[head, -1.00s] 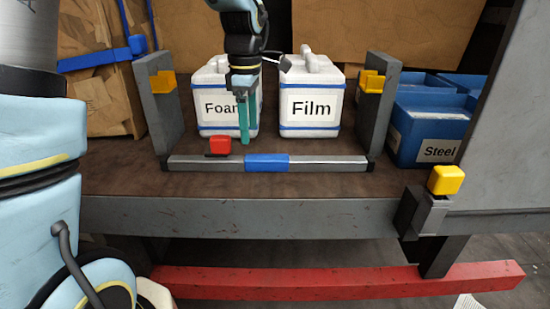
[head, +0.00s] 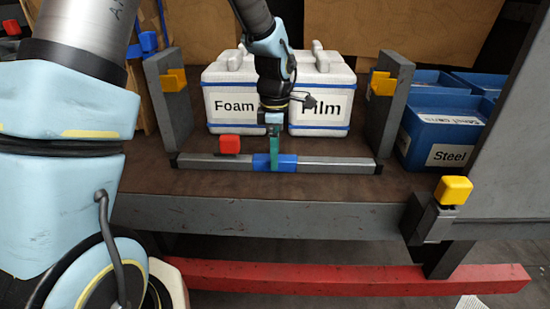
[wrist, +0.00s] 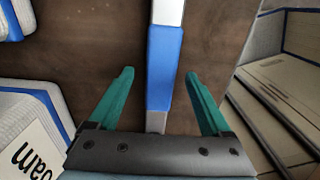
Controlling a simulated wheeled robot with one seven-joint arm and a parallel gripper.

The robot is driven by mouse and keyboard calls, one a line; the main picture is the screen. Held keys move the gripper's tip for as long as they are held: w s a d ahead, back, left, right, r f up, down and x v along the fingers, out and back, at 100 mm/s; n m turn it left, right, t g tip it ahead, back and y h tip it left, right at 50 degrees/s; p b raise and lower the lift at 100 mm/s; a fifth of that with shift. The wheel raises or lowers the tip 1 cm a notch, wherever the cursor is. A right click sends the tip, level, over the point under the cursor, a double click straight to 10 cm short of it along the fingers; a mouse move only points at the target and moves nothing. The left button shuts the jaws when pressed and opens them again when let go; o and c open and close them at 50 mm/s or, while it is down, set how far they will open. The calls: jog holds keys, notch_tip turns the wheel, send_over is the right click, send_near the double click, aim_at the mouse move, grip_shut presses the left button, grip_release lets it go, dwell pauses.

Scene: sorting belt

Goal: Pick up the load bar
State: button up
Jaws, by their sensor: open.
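The load bar (head: 335,165) is a long grey bar with a blue middle section (head: 262,164), lying across the brown bench top between two upright posts. In the wrist view the bar (wrist: 167,12) runs up the middle of the picture, with its blue section (wrist: 163,65) between my finger tips. My gripper (head: 274,168) points down at the blue section, and its teal finger covers part of it in the head view. In the wrist view my gripper (wrist: 160,72) is open, one finger on each side of the bar with gaps visible. I cannot tell the exact height of the tips.
Grey posts with yellow brackets (head: 174,80) (head: 383,84) flank the bar. A red block (head: 229,144) sits by the bar's left part. White boxes labelled Foam (head: 235,90) and Film (head: 338,92) stand close behind. A blue Steel bin (head: 447,135) is at right.

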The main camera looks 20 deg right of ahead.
jog(key=shift+f, duration=0.8)
jog(key=shift+c, duration=0.2)
grip_shut()
jog(key=shift+r, duration=0.1)
dwell(0.5)
